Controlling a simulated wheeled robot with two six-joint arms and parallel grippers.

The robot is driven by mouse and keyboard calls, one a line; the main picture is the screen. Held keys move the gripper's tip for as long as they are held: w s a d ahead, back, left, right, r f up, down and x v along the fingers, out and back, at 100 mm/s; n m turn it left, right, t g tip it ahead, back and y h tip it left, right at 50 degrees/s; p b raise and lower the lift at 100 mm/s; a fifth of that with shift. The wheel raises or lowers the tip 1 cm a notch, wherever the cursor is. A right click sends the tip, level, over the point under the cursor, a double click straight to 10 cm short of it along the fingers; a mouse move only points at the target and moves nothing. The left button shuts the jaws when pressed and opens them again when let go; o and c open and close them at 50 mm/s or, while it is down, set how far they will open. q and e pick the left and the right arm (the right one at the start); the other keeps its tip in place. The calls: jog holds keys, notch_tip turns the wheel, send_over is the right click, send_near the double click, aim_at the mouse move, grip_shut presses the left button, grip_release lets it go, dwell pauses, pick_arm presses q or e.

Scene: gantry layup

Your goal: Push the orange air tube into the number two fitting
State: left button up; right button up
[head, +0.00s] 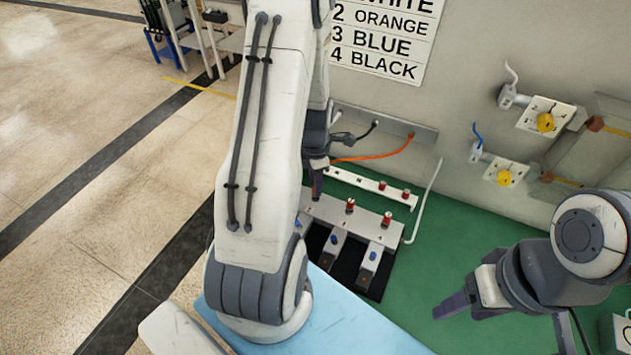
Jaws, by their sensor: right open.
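The orange air tube (385,155) comes out of a wall bracket and curves left to my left gripper (317,186), where its end is hidden. My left gripper points down above the left part of the white fitting block (325,208); its fingers show nearly edge-on, so I cannot see whether they close on the tube. Red fittings stand on the block, one near the middle (350,205) and one at the right (387,218). The numbers on the block are too small to read. My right gripper (452,306) is open and empty over the green mat at the lower right.
A wall sign (380,42) lists 2 as orange. A rail with red fittings (370,183) lies behind the block.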

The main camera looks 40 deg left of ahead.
pick_arm(q)
jog(key=shift+o, duration=0.9)
notch_tip(320, 180, up, 11)
jog(key=shift+f+b, duration=0.2)
jog(key=shift+b, duration=0.5)
